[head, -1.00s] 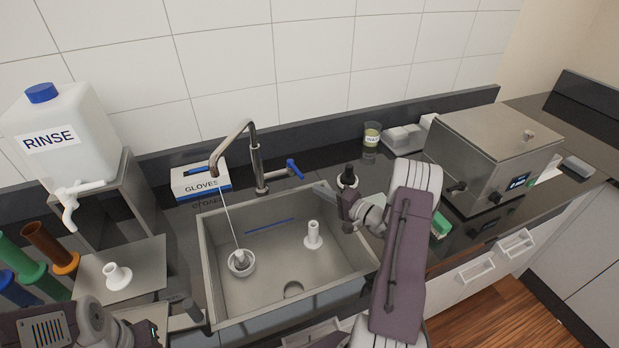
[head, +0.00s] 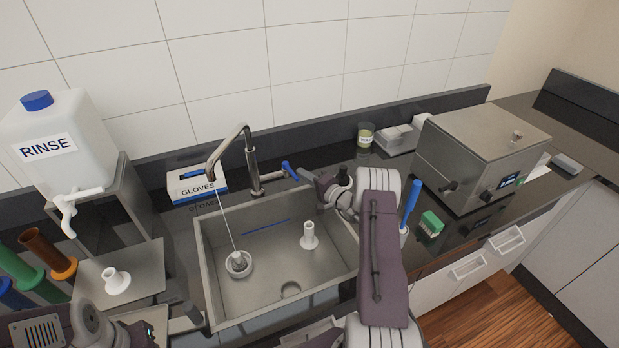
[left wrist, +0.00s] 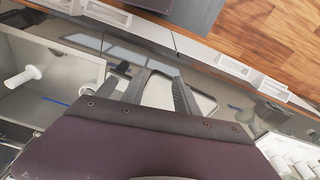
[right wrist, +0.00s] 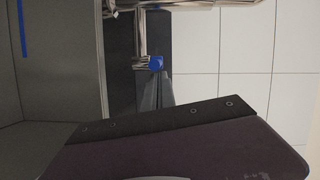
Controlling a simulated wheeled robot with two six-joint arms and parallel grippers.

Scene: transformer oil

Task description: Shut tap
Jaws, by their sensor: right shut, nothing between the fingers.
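The metal tap (head: 252,168) stands behind the sink (head: 206,262), and a thin stream (head: 226,218) runs from its spout. Its blue-tipped lever (head: 289,171) points to the right in the head view. My right gripper (head: 305,177) is shut and empty, with its tips right beside the lever. In the right wrist view the blue lever end (right wrist: 156,63) is just beyond the shut fingertips (right wrist: 160,80); I cannot tell if they touch. My left gripper (left wrist: 160,78) is open and empty, over the front of the counter in its own wrist view.
A white funnel-like piece (head: 238,263) sits under the stream and a white spool-shaped piece (head: 309,237) stands in the sink. The gloves box (head: 195,185) is left of the tap. The rinse canister (head: 65,140) is at left and a steel bath (head: 480,160) at right.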

